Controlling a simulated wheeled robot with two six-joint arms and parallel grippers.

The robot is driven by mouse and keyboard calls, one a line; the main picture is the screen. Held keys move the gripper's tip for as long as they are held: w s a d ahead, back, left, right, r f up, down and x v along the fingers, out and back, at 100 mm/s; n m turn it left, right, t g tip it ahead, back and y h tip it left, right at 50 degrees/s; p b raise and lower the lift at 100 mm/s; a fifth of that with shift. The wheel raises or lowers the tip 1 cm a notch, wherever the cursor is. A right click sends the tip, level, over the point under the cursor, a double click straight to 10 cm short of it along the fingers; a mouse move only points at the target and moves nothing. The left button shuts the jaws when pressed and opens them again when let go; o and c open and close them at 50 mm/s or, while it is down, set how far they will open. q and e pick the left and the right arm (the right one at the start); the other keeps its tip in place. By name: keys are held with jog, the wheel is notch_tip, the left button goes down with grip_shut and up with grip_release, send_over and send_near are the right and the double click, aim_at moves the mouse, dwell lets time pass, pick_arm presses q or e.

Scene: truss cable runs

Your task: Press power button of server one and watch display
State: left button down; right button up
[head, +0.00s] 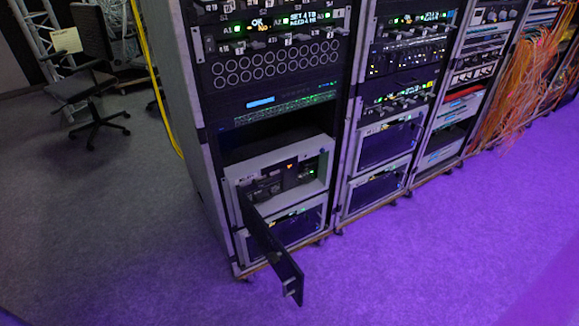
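A server (285,178) with a light grey frame sits low in the nearest rack. Its dark front door (270,247) hangs open, swung out towards the front over the floor. Behind the door, the server's front shows drive bays, a small orange light (291,166) and a small green light (311,171). A power button cannot be made out at this size. A second grey-framed unit (296,222) sits below, partly hidden by the open door. A small blue display (260,102) is lit on a unit higher up. Neither of my grippers is in view.
More racks (395,130) stand to the right, with orange cables (515,75) hanging at the far right. An office chair (88,85) and a yellow cable (150,65) are at the left. The carpet (420,255) in front is clear.

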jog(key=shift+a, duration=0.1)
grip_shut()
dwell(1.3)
